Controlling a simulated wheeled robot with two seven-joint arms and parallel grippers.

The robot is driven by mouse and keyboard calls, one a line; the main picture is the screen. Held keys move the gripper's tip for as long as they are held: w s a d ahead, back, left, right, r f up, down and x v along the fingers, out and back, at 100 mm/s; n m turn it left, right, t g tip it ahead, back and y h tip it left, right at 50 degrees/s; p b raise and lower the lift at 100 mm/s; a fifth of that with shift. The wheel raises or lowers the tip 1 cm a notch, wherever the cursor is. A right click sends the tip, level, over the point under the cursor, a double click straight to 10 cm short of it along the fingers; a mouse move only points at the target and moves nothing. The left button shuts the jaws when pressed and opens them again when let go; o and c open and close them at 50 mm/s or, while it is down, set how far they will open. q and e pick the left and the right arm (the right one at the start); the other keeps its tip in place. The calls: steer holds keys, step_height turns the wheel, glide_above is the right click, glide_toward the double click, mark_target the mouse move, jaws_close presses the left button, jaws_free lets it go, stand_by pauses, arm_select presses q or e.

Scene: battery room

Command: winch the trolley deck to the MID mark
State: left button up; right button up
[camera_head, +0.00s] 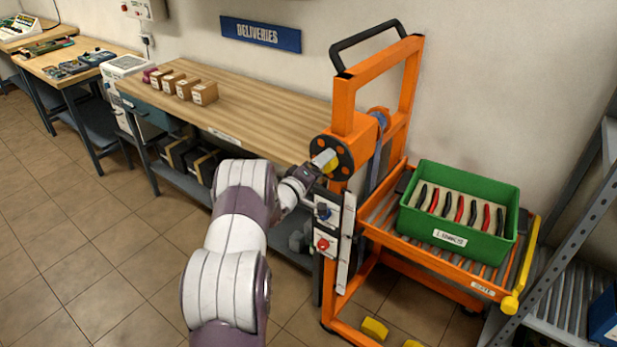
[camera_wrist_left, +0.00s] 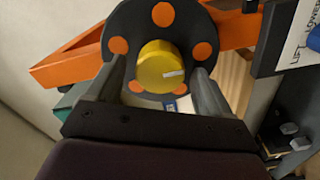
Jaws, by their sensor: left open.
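The orange trolley (camera_head: 345,105) stands right of the bench. Its winch has a black disc with orange spots (camera_head: 345,158) and a yellow knob (camera_head: 328,160). The roller deck (camera_head: 378,214) carries a green crate (camera_head: 470,242) of red and black items. My left gripper (camera_head: 322,170) is at the knob, partly hidden by my wrist. In the left wrist view the yellow knob (camera_wrist_left: 160,66) lies between the two open fingers (camera_wrist_left: 162,85), one on each side; contact cannot be told. A LIFT/LOWER label (camera_wrist_left: 300,38) is beside the disc. I cannot read a MID mark. My right gripper is not in view.
A wooden bench (camera_head: 250,112) with several small boxes (camera_head: 204,93) is behind my left arm. A panel with a red button (camera_head: 323,244) is on the trolley's near post. A grey rack (camera_head: 565,235) stands at the right. Tiled floor (camera_head: 90,260) is clear at left.

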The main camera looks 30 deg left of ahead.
arm_select(q)
steer(key=s+b, duration=0.1)
steer(key=s, duration=1)
steer(key=shift+a, duration=0.45)
steer(key=shift+r, duration=0.1)
